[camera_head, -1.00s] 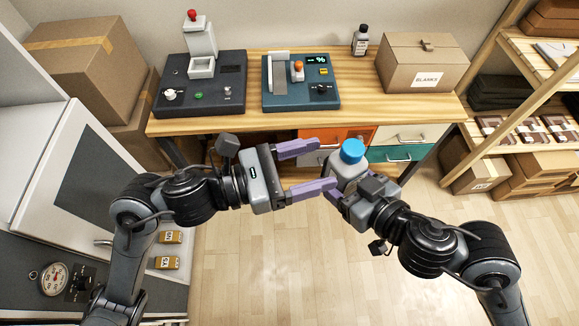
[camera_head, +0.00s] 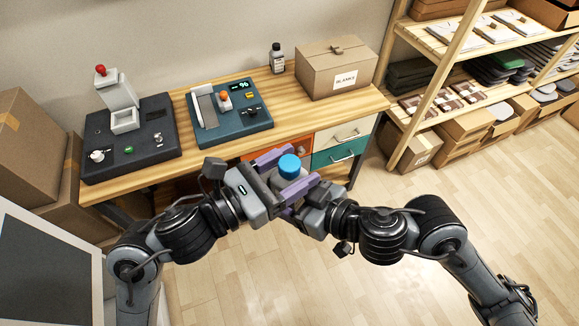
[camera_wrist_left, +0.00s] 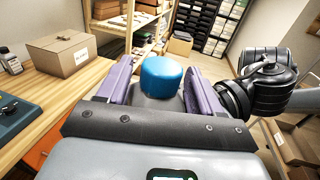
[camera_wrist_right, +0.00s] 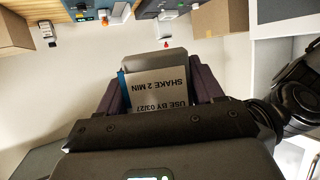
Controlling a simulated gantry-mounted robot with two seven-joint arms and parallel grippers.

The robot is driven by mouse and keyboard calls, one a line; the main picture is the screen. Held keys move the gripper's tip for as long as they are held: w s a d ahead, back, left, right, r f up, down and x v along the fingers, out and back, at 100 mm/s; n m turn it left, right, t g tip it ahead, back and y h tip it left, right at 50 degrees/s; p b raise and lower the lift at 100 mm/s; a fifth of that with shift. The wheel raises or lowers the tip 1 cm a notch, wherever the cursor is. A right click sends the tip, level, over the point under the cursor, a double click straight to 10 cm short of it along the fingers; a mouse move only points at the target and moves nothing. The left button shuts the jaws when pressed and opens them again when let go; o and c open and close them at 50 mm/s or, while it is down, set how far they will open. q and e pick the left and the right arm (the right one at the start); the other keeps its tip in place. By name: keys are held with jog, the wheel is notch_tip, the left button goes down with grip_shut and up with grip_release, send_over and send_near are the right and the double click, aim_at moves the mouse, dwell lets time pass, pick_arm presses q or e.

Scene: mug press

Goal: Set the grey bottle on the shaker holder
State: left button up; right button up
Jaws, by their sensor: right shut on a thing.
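The grey bottle with a blue cap (camera_head: 289,166) is held in front of the bench, well above the floor. My right gripper (camera_wrist_right: 162,82) is shut on it; its label shows upside down in the right wrist view. My left gripper (camera_head: 300,167) is open, with its purple fingers on both sides of the bottle. In the left wrist view the blue cap (camera_wrist_left: 162,75) stands up between those fingers; whether they touch the bottle is hard to see. A dark device with a white stand and red knob (camera_head: 120,105) is on the bench's left; I cannot tell whether it is the shaker holder.
A teal device with a display (camera_head: 232,112) sits mid-bench on the wooden bench (camera_head: 300,115). A small dark bottle (camera_head: 277,60) and a "BLANKS" box (camera_head: 336,72) are at the bench's back and right. Wooden shelves (camera_head: 440,75) stand to the right. The floor in front is clear.

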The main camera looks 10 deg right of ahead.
pick_arm(q)
grip_shut()
pick_arm(e)
jog(key=o, duration=1.5)
